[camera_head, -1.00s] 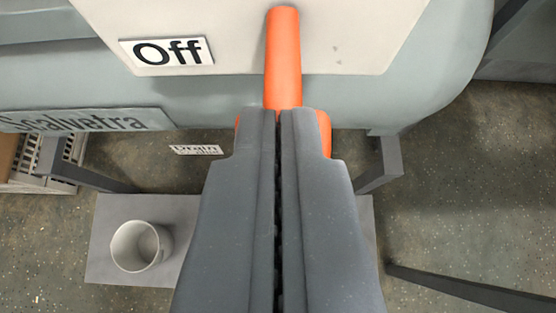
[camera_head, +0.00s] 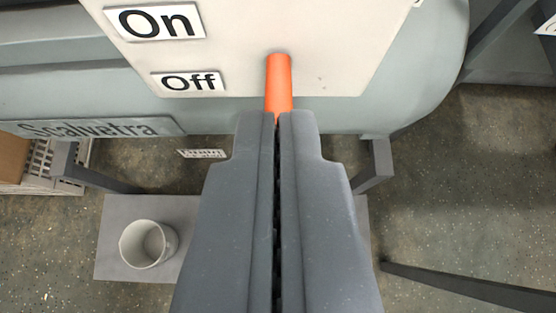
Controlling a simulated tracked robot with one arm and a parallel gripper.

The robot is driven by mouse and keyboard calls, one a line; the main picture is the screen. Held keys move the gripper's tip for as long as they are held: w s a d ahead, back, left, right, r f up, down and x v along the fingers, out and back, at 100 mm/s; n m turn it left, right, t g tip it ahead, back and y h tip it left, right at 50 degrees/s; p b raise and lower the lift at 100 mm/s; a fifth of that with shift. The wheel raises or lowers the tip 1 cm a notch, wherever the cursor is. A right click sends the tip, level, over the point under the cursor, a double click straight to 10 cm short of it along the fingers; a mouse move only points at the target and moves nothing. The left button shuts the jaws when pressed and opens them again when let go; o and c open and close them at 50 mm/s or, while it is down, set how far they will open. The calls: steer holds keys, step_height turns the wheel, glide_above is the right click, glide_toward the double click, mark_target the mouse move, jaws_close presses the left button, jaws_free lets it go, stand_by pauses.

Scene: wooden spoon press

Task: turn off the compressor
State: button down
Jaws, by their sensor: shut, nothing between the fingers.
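The compressor is a grey-green tank (camera_head: 420,95) with a pale panel (camera_head: 240,35) on its front. An "On" label (camera_head: 155,22) sits on the panel's upper left, with an "Off" label (camera_head: 188,82) below it. An orange lever (camera_head: 279,78) stands out in front of the panel, to the right of the Off label and about level with it. My gripper (camera_head: 277,116) is shut and empty. Its tips overlap the lever's lower end in the picture and hide that part. I cannot tell whether they touch it.
A "Scalvetra" plate (camera_head: 100,128) is on the tank's left. A small drain label (camera_head: 202,154) hangs below. A white cup (camera_head: 148,244) stands on a grey slab (camera_head: 112,262) under the tank. Grey legs (camera_head: 374,166) flank it. Open floor (camera_head: 470,200) lies to the right.

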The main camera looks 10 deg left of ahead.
steer(key=p+v, duration=0.2)
steer(key=v, duration=0.9)
steer(key=shift+f, duration=0.15)
steer(key=shift+s, duration=0.1)
steer(key=w+d+r+m+t+h, duration=0.1)
steer(key=d+r, duration=0.2)
steer(key=r, duration=0.9)
steer(key=w+d+r+t, duration=0.1)
steer(key=d+r, duration=0.1)
steer(key=r, duration=1)
steer(key=s+d+r, duration=0.2)
steer(key=s+r, duration=0.2)
steer(key=r, duration=0.4)
steer(key=s+d+r+t+p, duration=0.1)
steer(key=s+d+r, duration=0.2)
steer(key=r, duration=0.6)
steer(key=s+d+r+m+t+h, duration=0.1)
steer(key=s+d+r, duration=0.1)
steer(key=s+r, duration=0.4)
step_height(320, 180, up, 3)
steer(key=shift+d+f+p, duration=0.1)
steer(key=shift+d+p, duration=0.3)
steer(key=c, duration=2.1)
jaws_free()
steer(key=shift+c, duration=0.2)
